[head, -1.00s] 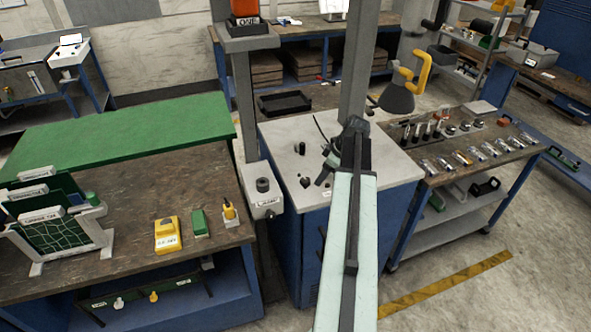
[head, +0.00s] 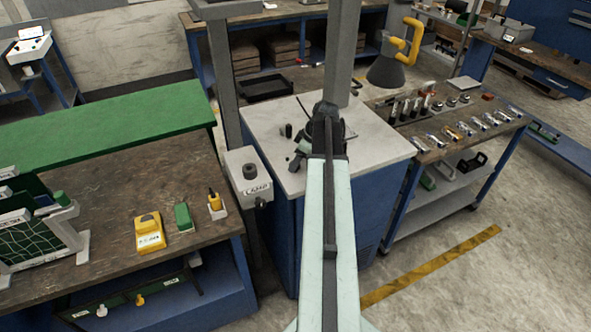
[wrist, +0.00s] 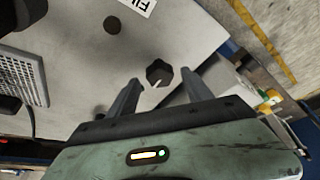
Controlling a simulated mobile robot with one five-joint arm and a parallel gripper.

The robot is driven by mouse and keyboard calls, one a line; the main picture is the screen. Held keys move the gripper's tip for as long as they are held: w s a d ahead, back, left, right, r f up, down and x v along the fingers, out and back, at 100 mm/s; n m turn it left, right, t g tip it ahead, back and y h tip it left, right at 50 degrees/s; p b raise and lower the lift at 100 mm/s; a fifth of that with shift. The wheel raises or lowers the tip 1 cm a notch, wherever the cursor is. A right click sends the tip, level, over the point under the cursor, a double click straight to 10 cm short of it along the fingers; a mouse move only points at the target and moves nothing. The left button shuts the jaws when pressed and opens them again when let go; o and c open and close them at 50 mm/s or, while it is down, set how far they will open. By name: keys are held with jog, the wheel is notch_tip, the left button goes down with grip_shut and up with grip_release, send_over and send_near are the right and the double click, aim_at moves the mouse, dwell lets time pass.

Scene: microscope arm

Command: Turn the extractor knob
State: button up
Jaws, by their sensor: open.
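A black knob (wrist: 158,74) with a white pointer line stands on the pale cabinet top (wrist: 85,75) in the wrist view. My gripper (wrist: 160,78) is open, its two dark fingertips on either side of the knob with gaps on both sides. I cannot tell how far the tips are above the top. In the head view my gripper (head: 301,152) is over the cabinet top (head: 375,150), and my arm and gripper hide much of that area. The wording that would name the knob is not readable.
A grey post box (head: 247,180) with a dark round knob stands left of the cabinet. A workbench (head: 100,225) is further left. A tool trolley (head: 440,150) and a yellow-piped lamp or hood (head: 388,68) are to the right. A dark round part (wrist: 111,24) is near the knob.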

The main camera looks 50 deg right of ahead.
jog(key=shift+w+f, duration=0.15)
jog(key=shift+f, duration=0.35)
jog(key=shift+a+r, duration=0.1)
jog(key=shift+r, duration=0.05)
grip_shut()
